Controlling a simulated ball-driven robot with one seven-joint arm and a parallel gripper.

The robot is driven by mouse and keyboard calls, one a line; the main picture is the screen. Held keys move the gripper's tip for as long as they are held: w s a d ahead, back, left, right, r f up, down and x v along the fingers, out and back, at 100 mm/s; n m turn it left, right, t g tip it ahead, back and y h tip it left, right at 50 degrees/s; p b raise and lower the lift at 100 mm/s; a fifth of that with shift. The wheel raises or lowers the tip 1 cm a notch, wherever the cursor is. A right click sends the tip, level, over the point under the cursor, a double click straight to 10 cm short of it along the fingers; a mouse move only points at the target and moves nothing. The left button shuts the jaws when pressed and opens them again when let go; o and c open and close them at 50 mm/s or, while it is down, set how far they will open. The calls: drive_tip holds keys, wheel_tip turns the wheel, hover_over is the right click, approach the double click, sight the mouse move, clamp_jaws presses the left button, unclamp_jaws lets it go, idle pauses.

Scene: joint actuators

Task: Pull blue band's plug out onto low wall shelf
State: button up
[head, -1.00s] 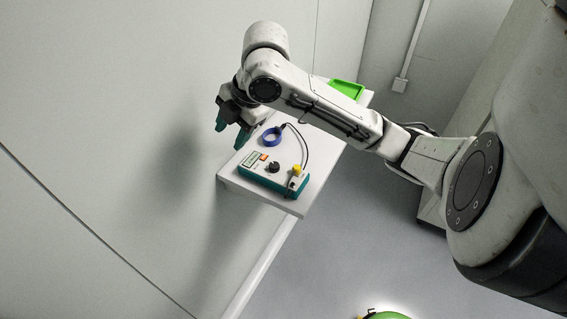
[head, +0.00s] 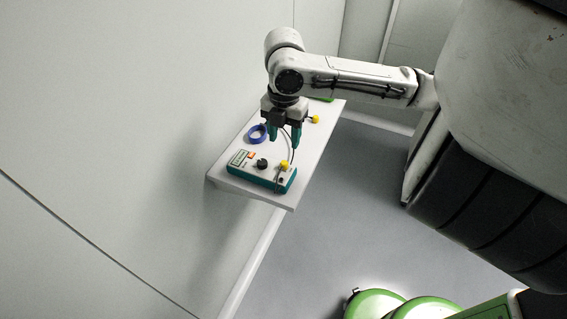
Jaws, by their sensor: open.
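The low wall shelf (head: 312,148) is white and runs along the left wall. A teal box with a pale face (head: 262,172), a black knob and a small orange part sits at its near end. The blue band (head: 257,134) lies on the shelf behind the box. A yellow-topped plug (head: 284,165) is at the box's right end, with a dark cable rising from near it. Whether it is fully seated cannot be told. My gripper (head: 283,136) points down, open, above the shelf between band and cable. It hides part of the cable; no contact can be made out.
A second yellow piece (head: 314,119) shows just right of my gripper. A green tray (head: 321,99) at the shelf's far end is mostly hidden by my arm. Bare shelf lies right of the cable. Green rounded objects (head: 376,304) are at the bottom, below the shelf.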

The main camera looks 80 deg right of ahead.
sight(284, 162)
drive_tip(key=shift+f+b, duration=3.65)
drive_tip(key=shift+f, duration=0.85)
clamp_jaws()
drive_tip(key=shift+r, duration=0.25)
drive_tip(key=shift+r+p, duration=2.45)
drive_tip(key=shift+r, duration=0.35)
drive_tip(key=shift+w, duration=0.15)
